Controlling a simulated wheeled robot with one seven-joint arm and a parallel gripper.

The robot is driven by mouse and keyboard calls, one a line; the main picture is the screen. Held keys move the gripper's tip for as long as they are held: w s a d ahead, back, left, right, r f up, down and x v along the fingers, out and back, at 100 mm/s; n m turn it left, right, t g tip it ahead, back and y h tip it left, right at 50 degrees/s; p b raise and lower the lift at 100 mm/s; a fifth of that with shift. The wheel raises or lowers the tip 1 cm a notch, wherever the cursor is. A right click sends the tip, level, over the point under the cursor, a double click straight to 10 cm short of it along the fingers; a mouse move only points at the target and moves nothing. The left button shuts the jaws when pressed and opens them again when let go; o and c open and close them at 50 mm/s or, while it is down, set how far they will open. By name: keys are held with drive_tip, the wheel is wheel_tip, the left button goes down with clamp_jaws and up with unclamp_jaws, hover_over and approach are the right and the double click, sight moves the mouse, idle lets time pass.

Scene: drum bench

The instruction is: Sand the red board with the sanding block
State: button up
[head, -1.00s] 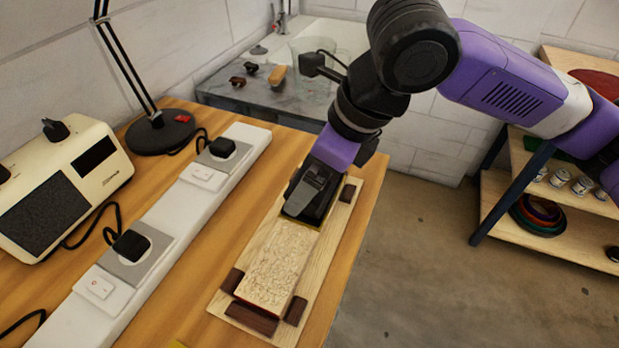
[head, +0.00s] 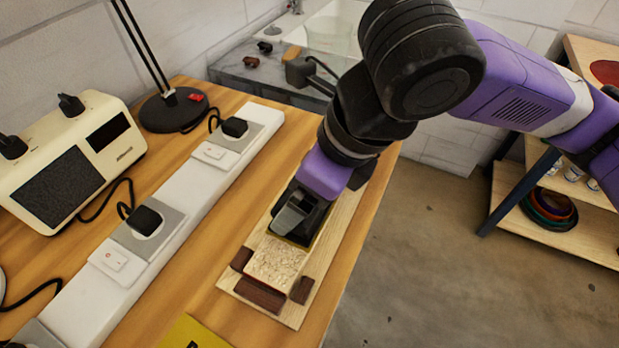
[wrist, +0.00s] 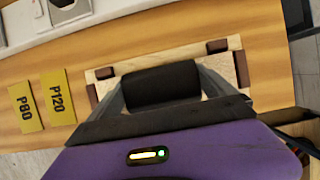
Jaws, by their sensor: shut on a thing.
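The board (head: 276,262) lies in a pale wooden jig on the bench. My gripper (head: 293,216) is over the board, shut on the dark sanding block (wrist: 162,82), with one finger on each side. The block sits low on the board's top, with a thin yellowish edge at its underside; whether it is touching is hard to tell. The gripper and block hide the board's far part.
Dark brown stops (head: 260,294) bound the jig's near end. Yellow P80 (wrist: 26,107) and P120 (wrist: 58,97) sheets lie on the bench. A white power strip (head: 180,205) runs left of the jig, with a lamp (head: 172,108) and cream device (head: 68,160) beyond. The bench edge is close on the right.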

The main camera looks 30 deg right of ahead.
sight(269, 241)
drive_tip(key=shift+s+a+p, duration=0.1)
drive_tip(key=shift+s+a, duration=0.6)
drive_tip(key=shift+a, duration=0.25)
drive_tip(key=shift+s+a+p, duration=0.15)
drive_tip(key=shift+s+a, duration=0.55)
drive_tip(key=shift+a, duration=0.2)
drive_tip(key=shift+s+a+p, duration=0.1)
drive_tip(key=shift+s+a, duration=0.6)
drive_tip(key=shift+a, duration=0.25)
drive_tip(key=shift+r, duration=0.15)
wheel_tip(269, 241, up, 6)
drive_tip(key=p, duration=0.5)
